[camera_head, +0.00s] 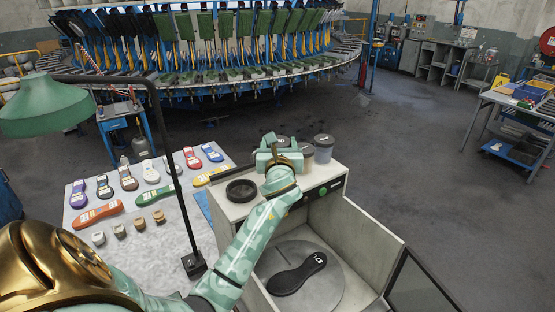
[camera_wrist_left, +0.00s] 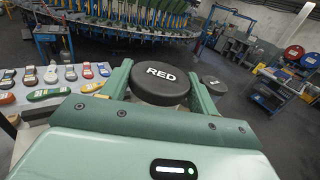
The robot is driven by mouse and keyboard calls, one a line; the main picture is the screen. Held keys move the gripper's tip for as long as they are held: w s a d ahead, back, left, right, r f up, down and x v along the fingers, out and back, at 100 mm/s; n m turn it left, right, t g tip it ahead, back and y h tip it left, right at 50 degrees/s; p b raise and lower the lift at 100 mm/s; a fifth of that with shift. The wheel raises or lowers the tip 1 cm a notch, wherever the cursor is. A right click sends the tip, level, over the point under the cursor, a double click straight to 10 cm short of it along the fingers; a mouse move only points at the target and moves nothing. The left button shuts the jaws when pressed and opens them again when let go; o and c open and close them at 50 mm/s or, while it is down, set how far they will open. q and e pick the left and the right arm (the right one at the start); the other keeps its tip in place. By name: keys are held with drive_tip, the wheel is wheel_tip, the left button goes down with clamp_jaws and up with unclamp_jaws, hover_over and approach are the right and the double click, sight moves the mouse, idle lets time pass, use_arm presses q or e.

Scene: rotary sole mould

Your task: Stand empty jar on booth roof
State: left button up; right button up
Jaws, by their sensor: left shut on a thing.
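My left gripper (camera_head: 281,153) is over the far part of the booth roof (camera_head: 225,211), shut on a jar. In the left wrist view the jar's black lid (camera_wrist_left: 160,83), marked RED in white, sits between the two green fingers (camera_wrist_left: 160,90). Most of its body is hidden, so I cannot tell whether it is empty or touches the roof. Another jar with a dark lid (camera_head: 323,139) stands just right of the gripper, and a grey jar body (camera_head: 307,158) shows between them, partly hidden. My right gripper is not in view.
A black round dish (camera_head: 241,190) lies on the roof's left part. Below the roof, a black sole (camera_head: 297,274) lies on a round plate in the booth. A lamp post (camera_head: 179,180) stands left of my arm. A table with several shoe soles (camera_head: 164,216) is at left.

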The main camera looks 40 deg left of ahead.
use_arm(q)
drive_tip(key=shift+w+a+f, duration=0.35)
drive_tip(key=shift+a+f, duration=0.05)
drive_tip(key=shift+f, duration=0.25)
drive_tip(key=shift+w+a+f, duration=0.3)
drive_tip(key=shift+a+f, duration=0.05)
drive_tip(key=shift+f, duration=0.25)
drive_tip(key=f, duration=0.3)
drive_tip(key=shift+w+a+f+b, duration=0.15)
drive_tip(key=shift+a+b, duration=0.05)
drive_tip(key=shift+b, duration=0.2)
drive_tip(key=shift+f, duration=0.15)
drive_tip(key=shift+f, duration=0.15)
drive_tip(key=o, duration=0.8)
